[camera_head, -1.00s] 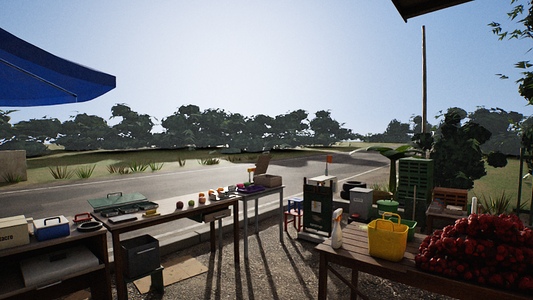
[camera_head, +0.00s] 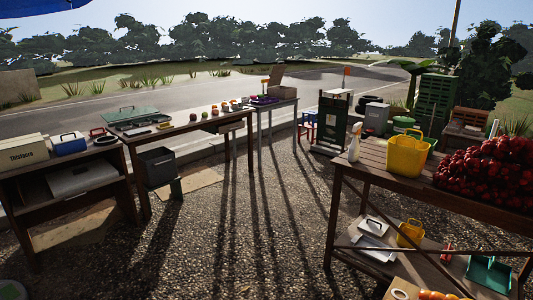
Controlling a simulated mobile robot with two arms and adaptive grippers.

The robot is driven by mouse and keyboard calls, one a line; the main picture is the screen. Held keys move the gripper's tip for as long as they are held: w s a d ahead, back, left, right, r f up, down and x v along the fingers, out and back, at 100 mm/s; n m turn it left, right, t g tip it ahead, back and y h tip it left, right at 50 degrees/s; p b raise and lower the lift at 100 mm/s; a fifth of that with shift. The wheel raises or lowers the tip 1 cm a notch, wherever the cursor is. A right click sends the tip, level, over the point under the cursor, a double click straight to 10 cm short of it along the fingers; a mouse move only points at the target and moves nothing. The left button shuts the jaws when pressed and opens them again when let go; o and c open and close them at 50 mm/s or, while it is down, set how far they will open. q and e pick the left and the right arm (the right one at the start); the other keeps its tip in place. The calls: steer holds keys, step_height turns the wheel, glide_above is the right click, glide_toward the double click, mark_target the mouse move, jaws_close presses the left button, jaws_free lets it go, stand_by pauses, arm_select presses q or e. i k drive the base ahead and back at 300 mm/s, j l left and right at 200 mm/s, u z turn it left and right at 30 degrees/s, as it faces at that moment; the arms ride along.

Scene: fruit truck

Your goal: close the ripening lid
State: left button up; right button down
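A green lid-like panel with a handle (camera_head: 130,114) stands tilted up at the back of a low grey case (camera_head: 142,126) on the long wooden table at left. It looks like an open lid, but no label can be read, so I cannot tell for sure that it is the ripening lid. A blue and white box with a handle (camera_head: 69,145) sits on the left shelf unit and looks shut. Neither of my grippers is in view.
The long wooden table (camera_head: 217,112) holds several fruits. A dark bin (camera_head: 158,166) stands under it. At right, a wooden table (camera_head: 373,152) bears a yellow basket (camera_head: 407,154) and a heap of red fruit (camera_head: 490,172). Gravel ground (camera_head: 235,230) between is open.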

mark_target(278, 72)
steer(key=i+u, duration=0.5)
steer(key=i, duration=1.25)
steer(key=i+l+z, duration=0.15)
steer(key=i, duration=0.5)
steer(key=i+l+z, duration=0.15)
steer(key=i, duration=0.5)
steer(key=i+z, duration=0.2)
steer(key=i, duration=0.4)
steer(key=i+j+z, duration=0.15)
steer(key=i, duration=0.5)
steer(key=i+j+z, duration=0.15)
steer(key=i, duration=0.5)
steer(key=i+l+z, duration=0.1)
steer(key=i, duration=0.85)
steer(key=i+z, duration=0.1)
steer(key=i, duration=0.85)
steer(key=i+z, duration=0.15)
steer(key=i, duration=0.8)
steer(key=i+j+z, duration=0.1)
steer(key=i, duration=0.85)
